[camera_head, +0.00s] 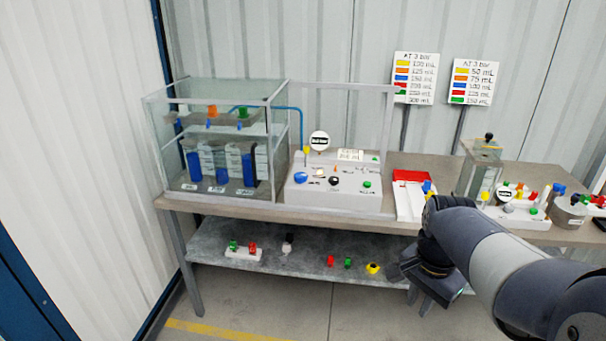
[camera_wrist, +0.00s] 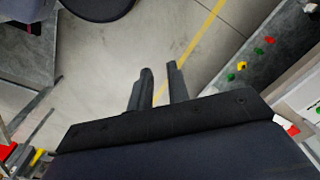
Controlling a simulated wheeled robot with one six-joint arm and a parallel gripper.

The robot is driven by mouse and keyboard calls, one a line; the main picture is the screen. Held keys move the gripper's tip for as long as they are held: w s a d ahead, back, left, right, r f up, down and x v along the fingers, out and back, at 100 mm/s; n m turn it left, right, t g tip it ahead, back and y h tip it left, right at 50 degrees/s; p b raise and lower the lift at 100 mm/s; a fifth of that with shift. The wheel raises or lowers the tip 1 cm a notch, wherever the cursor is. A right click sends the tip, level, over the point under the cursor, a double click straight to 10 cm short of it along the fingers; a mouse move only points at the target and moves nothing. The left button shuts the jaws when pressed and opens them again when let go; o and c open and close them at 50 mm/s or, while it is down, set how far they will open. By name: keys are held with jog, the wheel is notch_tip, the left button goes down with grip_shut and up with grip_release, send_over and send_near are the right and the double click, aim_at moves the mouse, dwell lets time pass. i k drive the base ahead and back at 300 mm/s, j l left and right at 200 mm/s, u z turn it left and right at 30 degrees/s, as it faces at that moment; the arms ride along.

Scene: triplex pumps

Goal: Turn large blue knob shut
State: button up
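The large blue knob (camera_head: 301,177) sits at the left of the sloped white control panel (camera_head: 330,200) on the bench, seen in the head view. A yellow knob, a black knob and a green knob are on the same panel. My gripper (camera_head: 432,296) hangs in front of the bench, to the right of and lower than the blue knob, well apart from it. In the wrist view my gripper (camera_wrist: 160,68) points down at the floor, its two fingers apart with bare floor between them. It is empty. The blue knob is not seen in the wrist view.
A glass tank (camera_head: 220,140) with blue cylinders stands left of the panel. A clear upright frame (camera_head: 392,130) rises behind the panel. A red-and-white box (camera_head: 410,198) is to its right. The lower shelf (camera_head: 300,255) holds small coloured parts. Two sign boards stand behind.

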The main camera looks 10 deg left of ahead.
aim_at(300, 177)
jog(key=i+j, duration=0.55)
jog(key=i, duration=0.15)
jog(key=i+j, duration=0.55)
jog(key=i, duration=0.15)
jog(key=i+j, duration=0.6)
jog(key=i+l, duration=0.05)
jog(key=i, duration=0.05)
